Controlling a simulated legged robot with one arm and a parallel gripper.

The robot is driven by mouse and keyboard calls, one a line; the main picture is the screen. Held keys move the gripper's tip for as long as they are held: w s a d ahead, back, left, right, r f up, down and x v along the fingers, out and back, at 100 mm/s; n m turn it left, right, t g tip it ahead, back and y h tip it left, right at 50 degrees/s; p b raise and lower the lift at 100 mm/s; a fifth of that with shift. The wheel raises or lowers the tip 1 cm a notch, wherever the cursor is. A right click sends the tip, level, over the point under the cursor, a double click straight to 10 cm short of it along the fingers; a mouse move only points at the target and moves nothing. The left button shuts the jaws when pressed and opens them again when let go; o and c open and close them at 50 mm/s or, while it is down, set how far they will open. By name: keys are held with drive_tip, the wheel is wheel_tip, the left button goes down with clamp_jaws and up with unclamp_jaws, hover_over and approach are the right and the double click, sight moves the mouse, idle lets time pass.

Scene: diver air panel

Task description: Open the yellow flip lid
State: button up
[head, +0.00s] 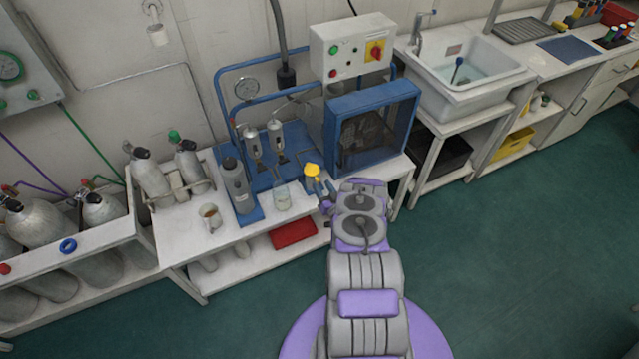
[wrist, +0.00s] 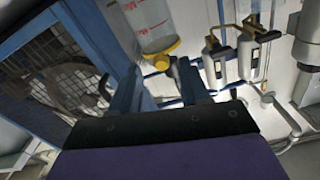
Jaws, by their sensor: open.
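The yellow flip lid (head: 312,170) shows on the white bench in front of the blue compressor frame. In the wrist view, where the scene looks upside down, the yellow lid (wrist: 161,52) sits on a clear bottle with red marks (wrist: 150,22). The lid looks shut, but its hinge is too small to tell. My gripper (head: 325,190) is just beside the lid in the head view. In the wrist view my gripper (wrist: 158,78) is open and empty, its dark fingers either side of the lid's line. I cannot tell whether a finger touches it.
The blue caged compressor (head: 370,125) stands close right of the lid. A glass jar (head: 282,197), a grey cylinder (head: 236,185) and a mug (head: 211,217) stand to the left. Two filter housings (head: 265,142) are behind. A red box (head: 293,233) lies on the lower shelf.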

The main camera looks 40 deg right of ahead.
sight(319, 181)
drive_tip(key=shift+b+x, duration=0.3)
drive_tip(key=shift+x, duration=1.3)
drive_tip(key=shift+a, duration=0.1)
clamp_jaws()
